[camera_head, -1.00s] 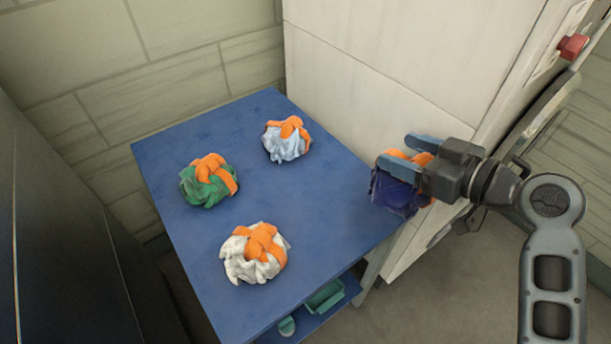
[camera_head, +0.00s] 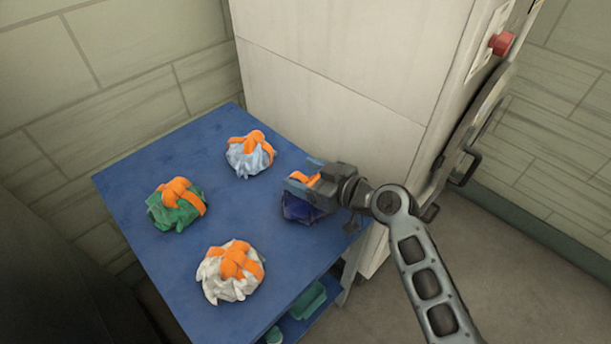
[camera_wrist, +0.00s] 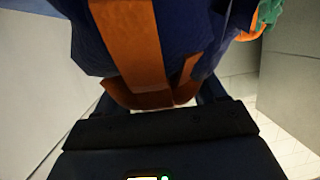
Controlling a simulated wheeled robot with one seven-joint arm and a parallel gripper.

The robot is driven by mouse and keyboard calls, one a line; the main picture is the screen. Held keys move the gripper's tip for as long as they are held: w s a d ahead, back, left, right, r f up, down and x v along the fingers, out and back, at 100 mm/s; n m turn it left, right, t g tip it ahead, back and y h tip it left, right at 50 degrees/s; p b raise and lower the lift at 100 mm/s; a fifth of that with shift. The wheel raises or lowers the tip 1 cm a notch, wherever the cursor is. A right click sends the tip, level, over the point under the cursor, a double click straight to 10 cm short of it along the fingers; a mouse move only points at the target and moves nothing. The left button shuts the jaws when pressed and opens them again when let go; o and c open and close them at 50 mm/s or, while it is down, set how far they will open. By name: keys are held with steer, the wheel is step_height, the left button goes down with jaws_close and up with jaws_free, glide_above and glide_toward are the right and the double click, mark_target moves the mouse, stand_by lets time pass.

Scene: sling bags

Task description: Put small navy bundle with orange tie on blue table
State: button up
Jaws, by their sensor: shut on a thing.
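The small navy bundle with an orange tie (camera_head: 303,208) is held in my gripper (camera_head: 306,183) over the right part of the blue table (camera_head: 200,255). I cannot tell whether its underside touches the tabletop. My gripper is shut on the bundle, with its fingers at the orange tie. In the wrist view the navy bundle (camera_wrist: 195,30) and its orange tie (camera_wrist: 130,45) fill the space ahead of the gripper, and the fingers are mostly hidden.
On the table sit a light blue bundle (camera_head: 250,158), a green bundle (camera_head: 172,215) and a white bundle (camera_head: 222,283), all orange-tied. A large white cabinet (camera_head: 330,90) stands behind the table. Green items (camera_head: 307,300) lie on a lower shelf. The table's middle is clear.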

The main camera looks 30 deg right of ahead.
steer(key=shift+f, duration=0.4)
steer(key=shift+f, duration=0.1)
steer(key=shift+f, duration=0.15)
steer(key=o, duration=1.3)
steer(key=shift+r, duration=0.2)
steer(key=b+v, duration=0.2)
steer(key=v, duration=1)
